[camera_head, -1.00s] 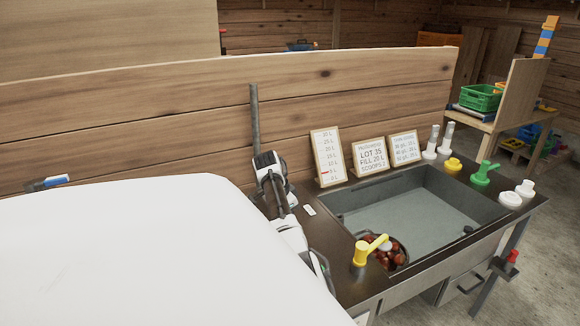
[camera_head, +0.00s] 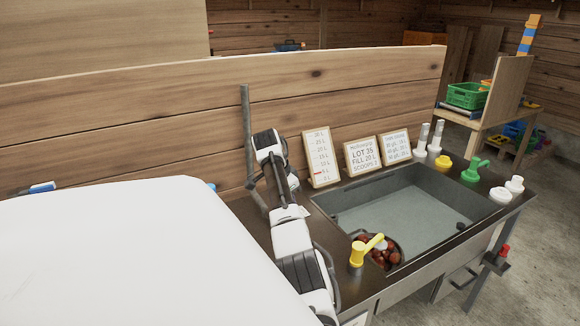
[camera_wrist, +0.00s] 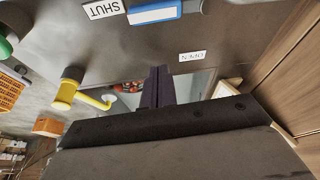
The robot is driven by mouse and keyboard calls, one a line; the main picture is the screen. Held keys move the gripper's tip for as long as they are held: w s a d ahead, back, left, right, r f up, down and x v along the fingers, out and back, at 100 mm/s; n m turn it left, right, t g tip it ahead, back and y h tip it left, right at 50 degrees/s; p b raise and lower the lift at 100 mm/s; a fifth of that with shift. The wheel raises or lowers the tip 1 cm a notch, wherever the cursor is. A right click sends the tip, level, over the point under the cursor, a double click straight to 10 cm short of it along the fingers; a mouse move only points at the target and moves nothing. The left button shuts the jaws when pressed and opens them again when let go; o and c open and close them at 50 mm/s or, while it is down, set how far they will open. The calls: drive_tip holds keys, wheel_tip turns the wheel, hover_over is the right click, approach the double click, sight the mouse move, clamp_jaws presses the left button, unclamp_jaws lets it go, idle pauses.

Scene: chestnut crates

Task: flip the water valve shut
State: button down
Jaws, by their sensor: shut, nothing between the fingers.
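In the wrist view the water valve's blue lever (camera_wrist: 155,13) shows at the top edge, partly cut off. A SHUT label (camera_wrist: 103,8) is beside its left end. An OPEN label (camera_wrist: 192,56), upside down, is on the dark surface below and to the right of the lever. My gripper (camera_wrist: 157,72) is shut and empty, its dark fingertips below the lever in the picture and apart from it. In the head view my arm covers the front left part of the worktop (camera_head: 350,255), and I cannot make out the lever or my fingertips there.
A yellow tap (camera_head: 358,252) stands by a bowl of chestnuts (camera_head: 388,256) at the sink's (camera_head: 420,205) near corner. Framed signs (camera_head: 362,155) stand along the back. A green tap (camera_head: 474,170) and white pieces are at the right. A plank wall (camera_head: 350,90) rises behind.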

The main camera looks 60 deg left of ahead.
drive_tip(key=v, duration=0.3)
drive_tip(key=shift+s+a+r, duration=0.1)
drive_tip(key=shift+r, duration=0.2)
idle(0.4)
